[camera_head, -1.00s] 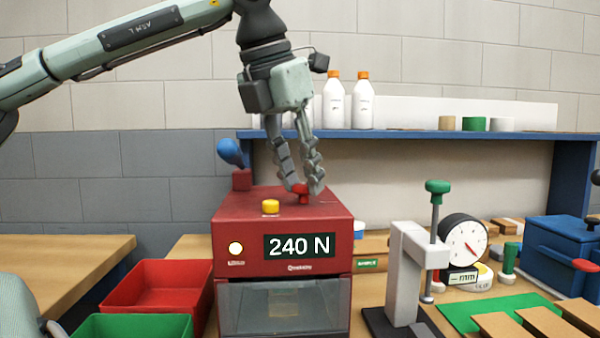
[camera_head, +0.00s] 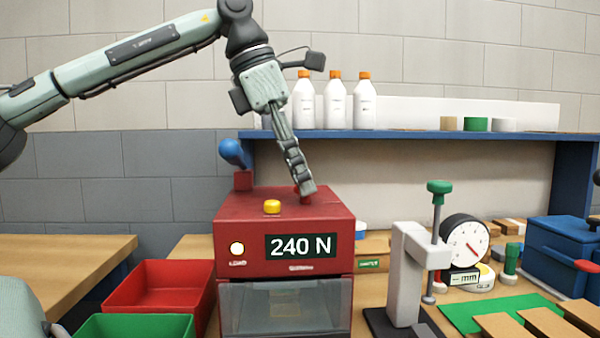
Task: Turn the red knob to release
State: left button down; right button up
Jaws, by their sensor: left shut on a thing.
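The red knob (camera_head: 297,194) sits on top of the red press box (camera_head: 240,207), toward its right back, mostly hidden behind my fingers. My left gripper (camera_head: 305,190) points down at the knob from above and is shut on it, with its fingers seen nearly edge-on, one in front of the other. The display (camera_head: 300,246) on the front of the box reads 240 N. A yellow button (camera_head: 272,207) is on the box top left of the knob, and a round lamp (camera_head: 237,248) glows on the front. My right gripper is not in view.
A blue-ended lever (camera_head: 233,153) stands at the box's back left. Red (camera_head: 150,306) and green (camera_head: 135,326) bins are at the left. A white stand with a dial gauge (camera_head: 465,241) is at the right. White bottles (camera_head: 334,103) stand on the shelf behind.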

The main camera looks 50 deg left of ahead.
pick_arm(q)
jog(key=m, duration=0.2)
jog(key=m+g+h, duration=0.1)
jog(key=m, duration=0.1)
jog(key=shift+w+a+m, duration=0.1)
jog(key=shift+w+m, duration=0.1)
jog(key=shift+m, duration=0.1)
jog(key=m+g, duration=0.1)
jog(key=m, duration=0.1)
jog(key=m+g, duration=0.1)
jog(key=m, duration=0.1)
jog(key=shift+w+m+h, duration=0.15)
jog(key=shift+m+h, duration=0.15)
jog(key=shift+m, duration=0.1)
jog(key=c, duration=1.2)
grip_release()
jog(key=shift+a+r, duration=0.1)
jog(key=v, duration=1.2)
